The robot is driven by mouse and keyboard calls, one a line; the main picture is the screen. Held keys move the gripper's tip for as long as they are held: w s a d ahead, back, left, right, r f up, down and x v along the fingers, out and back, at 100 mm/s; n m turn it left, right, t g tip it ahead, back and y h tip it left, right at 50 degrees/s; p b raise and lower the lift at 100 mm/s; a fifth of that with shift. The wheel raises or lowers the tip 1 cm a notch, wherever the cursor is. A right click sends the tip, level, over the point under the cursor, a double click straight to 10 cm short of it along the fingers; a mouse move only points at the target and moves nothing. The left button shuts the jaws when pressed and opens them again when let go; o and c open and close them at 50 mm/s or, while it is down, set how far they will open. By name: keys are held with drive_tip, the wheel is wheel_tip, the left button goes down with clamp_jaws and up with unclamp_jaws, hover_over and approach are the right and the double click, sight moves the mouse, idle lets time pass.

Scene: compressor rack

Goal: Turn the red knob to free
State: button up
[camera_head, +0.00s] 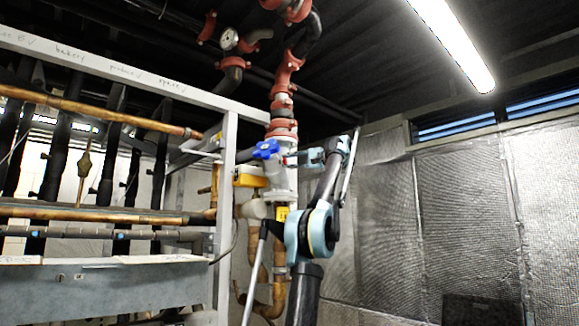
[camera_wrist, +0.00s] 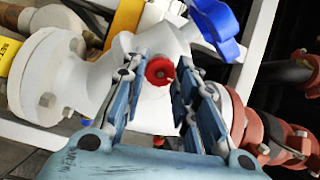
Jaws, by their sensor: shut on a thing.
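The red knob (camera_wrist: 160,70) is small and round and shows in the wrist view between the fingertips of my gripper (camera_wrist: 161,76). The fingers stand on either side of it, shut on it. The knob sits in front of a white valve body (camera_wrist: 62,72). In the head view my gripper (camera_head: 293,160) reaches leftward to the white valve on the vertical pipe. I cannot make out the red knob there. The knob's markings and turn angle cannot be read.
A blue handle (camera_head: 266,149) and a yellow box (camera_head: 250,176) are close to the gripper on the left. Red flanged piping (camera_head: 283,100) rises above. A white rack frame (camera_head: 228,190) with copper pipes stands left. The silver wall lies to the right.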

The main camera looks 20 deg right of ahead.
idle(0.6)
drive_tip(key=o, duration=1.1)
drive_tip(key=shift+w+d+f, duration=0.15)
drive_tip(key=v, duration=1.1)
drive_tip(key=shift+s+d, duration=0.3)
